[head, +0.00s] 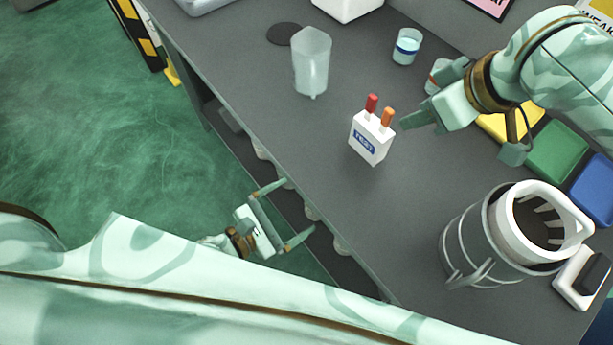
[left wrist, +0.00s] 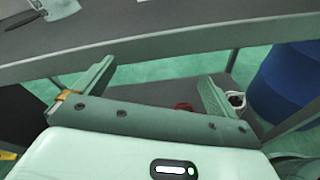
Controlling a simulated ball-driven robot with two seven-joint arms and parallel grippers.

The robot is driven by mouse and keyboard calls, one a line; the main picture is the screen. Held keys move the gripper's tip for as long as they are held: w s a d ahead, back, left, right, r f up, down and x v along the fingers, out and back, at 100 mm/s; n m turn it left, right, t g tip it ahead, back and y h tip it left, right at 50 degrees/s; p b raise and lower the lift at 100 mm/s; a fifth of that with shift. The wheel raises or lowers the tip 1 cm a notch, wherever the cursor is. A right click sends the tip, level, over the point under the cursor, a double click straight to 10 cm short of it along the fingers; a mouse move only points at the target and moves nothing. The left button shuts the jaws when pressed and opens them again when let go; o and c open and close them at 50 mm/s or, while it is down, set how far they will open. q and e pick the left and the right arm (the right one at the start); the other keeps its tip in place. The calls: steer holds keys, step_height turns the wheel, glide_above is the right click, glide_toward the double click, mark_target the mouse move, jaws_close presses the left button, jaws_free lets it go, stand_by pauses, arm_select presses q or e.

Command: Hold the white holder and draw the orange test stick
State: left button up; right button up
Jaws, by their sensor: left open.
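The white holder (head: 371,138) with a blue "TEST" label stands on the grey bench. A red stick (head: 372,103) and the orange test stick (head: 387,116) stick up from its top, side by side. My right gripper (head: 418,100) is just right of the orange stick, apart from it; its fingers look spread with nothing between them. My left gripper (head: 298,208) is open and empty, off the bench's front edge, lower left of the holder. In the left wrist view its fingers (left wrist: 157,72) are wide apart below the bench edge; the holder is not visible there.
A clear beaker (head: 311,63) stands left of the holder, a small cup (head: 406,47) behind it. A wire-framed container (head: 475,240) stands front right. Yellow, green (head: 556,152) and blue trays lie right. The bench edge (left wrist: 160,57) crosses above my left fingers; a blue drum (left wrist: 285,82) stands beyond.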

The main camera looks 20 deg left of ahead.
arm_select(q)
steer(key=r+n, duration=0.1)
steer(key=r, duration=0.1)
steer(key=d+r+n, duration=0.1)
steer(key=r+n, duration=0.1)
steer(key=shift+s+d+r+n+t+h, duration=0.2)
steer(key=shift+r+n+t+h, duration=0.1)
steer(key=shift+h, duration=0.1)
steer(key=n+t, duration=0.1)
glide_toward(364, 140)
steer(key=x, duration=1.2)
steer(key=shift+s, duration=0.1)
